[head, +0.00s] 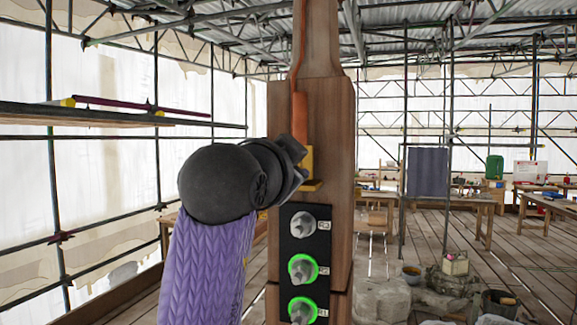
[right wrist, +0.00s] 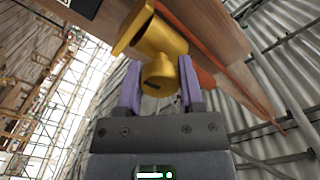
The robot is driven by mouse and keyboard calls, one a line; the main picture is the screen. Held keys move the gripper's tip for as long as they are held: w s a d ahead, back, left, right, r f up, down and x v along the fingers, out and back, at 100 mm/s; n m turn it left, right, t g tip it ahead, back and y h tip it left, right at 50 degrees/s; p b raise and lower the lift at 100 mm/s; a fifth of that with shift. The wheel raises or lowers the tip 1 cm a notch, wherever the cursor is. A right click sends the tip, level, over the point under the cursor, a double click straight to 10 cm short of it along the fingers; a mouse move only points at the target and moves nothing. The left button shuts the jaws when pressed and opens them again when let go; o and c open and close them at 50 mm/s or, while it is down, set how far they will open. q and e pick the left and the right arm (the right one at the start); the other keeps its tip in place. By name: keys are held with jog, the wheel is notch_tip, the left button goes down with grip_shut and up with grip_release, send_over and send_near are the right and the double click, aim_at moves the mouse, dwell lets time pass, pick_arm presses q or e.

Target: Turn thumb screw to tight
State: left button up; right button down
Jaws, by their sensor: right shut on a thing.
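A brass bracket (head: 312,172) is fixed to the front of a tall wooden post (head: 340,200), under an orange rod (head: 300,112). My right gripper (head: 296,160) reaches the bracket from the left and hides the thumb screw in the head view. In the right wrist view, the brass thumb screw (right wrist: 158,80) sticks out from the bracket (right wrist: 140,28) towards the palm. The two purple fingers of my right gripper (right wrist: 161,76) stand on either side of it and are shut on it. A dark slot shows on its end. My left gripper is not in view.
A black panel (head: 290,253) with three grey knobs sits on the post below the bracket; the lower two have green rings. Scaffold poles and a shelf (head: 110,117) stand at left. Workbenches (head: 475,205), stone blocks (head: 382,298) and buckets stand farther right.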

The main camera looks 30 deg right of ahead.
jog(key=shift+f+m, duration=0.1)
jog(key=shift+m, duration=0.3)
dwell(0.3)
jog(key=shift+c, duration=1.1)
grip_release()
jog(key=b+v, duration=0.4)
jog(key=v, duration=0.6)
